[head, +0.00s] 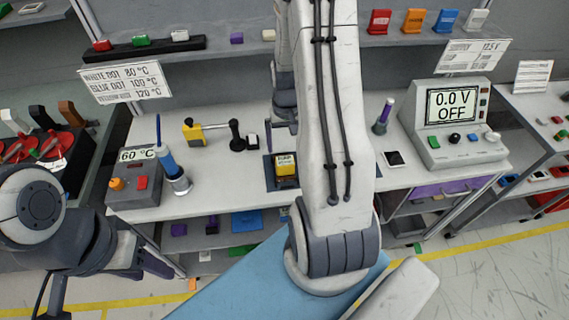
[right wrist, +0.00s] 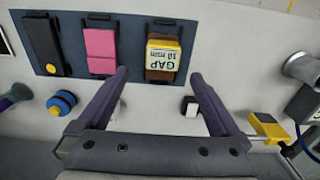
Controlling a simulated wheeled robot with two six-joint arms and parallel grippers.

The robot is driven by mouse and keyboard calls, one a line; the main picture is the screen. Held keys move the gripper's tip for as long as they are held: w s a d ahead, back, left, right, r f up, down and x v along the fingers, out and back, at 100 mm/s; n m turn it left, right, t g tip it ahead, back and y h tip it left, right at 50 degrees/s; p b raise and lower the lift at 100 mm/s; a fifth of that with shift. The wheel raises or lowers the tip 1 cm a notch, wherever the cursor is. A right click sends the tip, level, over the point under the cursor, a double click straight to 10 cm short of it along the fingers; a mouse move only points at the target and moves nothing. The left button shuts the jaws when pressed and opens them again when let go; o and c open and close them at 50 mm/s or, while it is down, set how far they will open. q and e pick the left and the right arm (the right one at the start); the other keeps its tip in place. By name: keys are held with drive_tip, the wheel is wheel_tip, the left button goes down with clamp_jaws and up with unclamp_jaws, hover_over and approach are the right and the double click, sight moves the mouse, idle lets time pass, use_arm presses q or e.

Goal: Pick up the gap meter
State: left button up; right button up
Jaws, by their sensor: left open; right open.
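The gap meter (right wrist: 163,55) is a small block with a yellow and white face marked GAP 10 mm. It sits on a brown piece at one end of a dark mat in the right wrist view. In the head view the gap meter (head: 286,168) shows on the bench, just left of my right arm. My right gripper (right wrist: 160,78) is open and empty, its purple-grey fingers spread to either side of the meter's near side. In the head view my right gripper (head: 284,127) is partly hidden by the arm. My left gripper (head: 150,262) is open at the lower left, away from the bench top.
A pink block (right wrist: 101,50) and a black block (right wrist: 44,45) share the mat (right wrist: 73,62). A blue knob (right wrist: 62,103) and a small black-and-white piece (right wrist: 190,105) stand near the fingers. A yellow tool (head: 193,132), a 60 °C box (head: 133,180) and a voltage meter (head: 453,120) are also on the bench.

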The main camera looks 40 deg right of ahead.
sight(285, 160)
wheel_tip(285, 160, down, 3)
drive_tip(key=shift+r, duration=0.15)
drive_tip(key=f, duration=0.1)
drive_tip(key=f+p, duration=0.1)
drive_tip(key=f, duration=0.1)
drive_tip(key=f+p, duration=0.1)
drive_tip(key=shift+s+a+f, duration=0.1)
drive_tip(key=shift+a+f, duration=0.1)
drive_tip(key=shift+a, duration=0.1)
drive_tip(key=shift+f+p, duration=0.3)
drive_tip(key=shift+f, duration=0.1)
clamp_jaws()
drive_tip(key=shift+r, duration=0.1)
